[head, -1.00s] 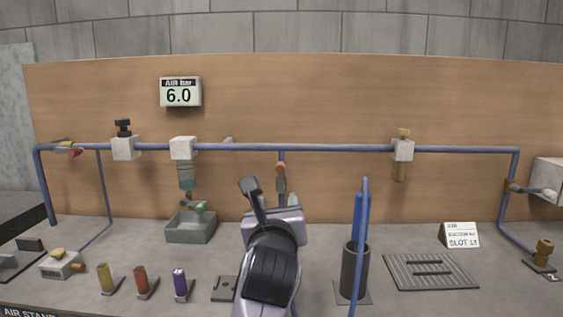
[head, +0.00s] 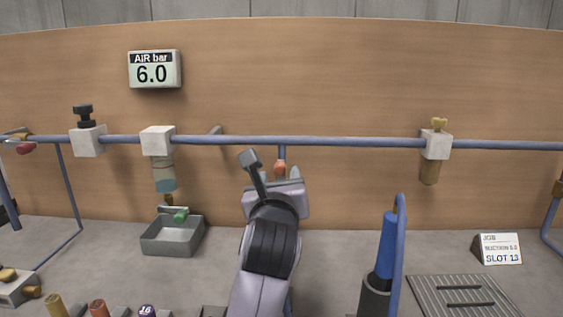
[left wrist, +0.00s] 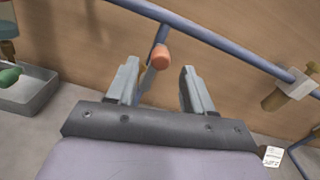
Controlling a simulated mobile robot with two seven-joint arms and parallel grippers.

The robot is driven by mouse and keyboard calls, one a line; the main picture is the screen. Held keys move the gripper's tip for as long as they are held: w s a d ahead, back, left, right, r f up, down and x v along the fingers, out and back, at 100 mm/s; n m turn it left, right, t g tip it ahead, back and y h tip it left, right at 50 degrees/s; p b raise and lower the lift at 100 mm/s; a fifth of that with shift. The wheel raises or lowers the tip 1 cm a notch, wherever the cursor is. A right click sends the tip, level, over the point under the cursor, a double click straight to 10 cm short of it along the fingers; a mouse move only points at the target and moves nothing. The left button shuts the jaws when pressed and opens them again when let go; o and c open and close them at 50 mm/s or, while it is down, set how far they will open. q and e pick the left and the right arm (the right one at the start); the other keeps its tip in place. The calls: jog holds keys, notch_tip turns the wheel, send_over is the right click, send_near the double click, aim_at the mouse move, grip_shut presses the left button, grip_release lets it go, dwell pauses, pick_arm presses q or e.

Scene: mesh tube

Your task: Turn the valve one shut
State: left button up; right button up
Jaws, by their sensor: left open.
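No readable label shows which valve is valve one. A valve with an orange handle end (head: 280,167) is on a short vertical pipe below the long blue pipe. In the head view it is partly hidden behind my left gripper (head: 271,176). In the left wrist view the orange handle end (left wrist: 161,54) shows just beyond and between the spread fingers of my left gripper (left wrist: 158,82), which holds nothing. A grey lever part runs down from the handle end; whether a finger touches it, I cannot tell. My right gripper is out of view.
A gauge (head: 154,69) reads 6.0. A red-handled valve (head: 25,147) is at far left. A blue tool (head: 386,245) stands in a dark holder. A grooved plate (head: 430,286) lies at right.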

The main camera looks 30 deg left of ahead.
aim_at(281, 166)
pick_arm(q)
jog(key=shift+p+x, duration=0.6)
jog(key=shift+x, duration=2.85)
grip_shut()
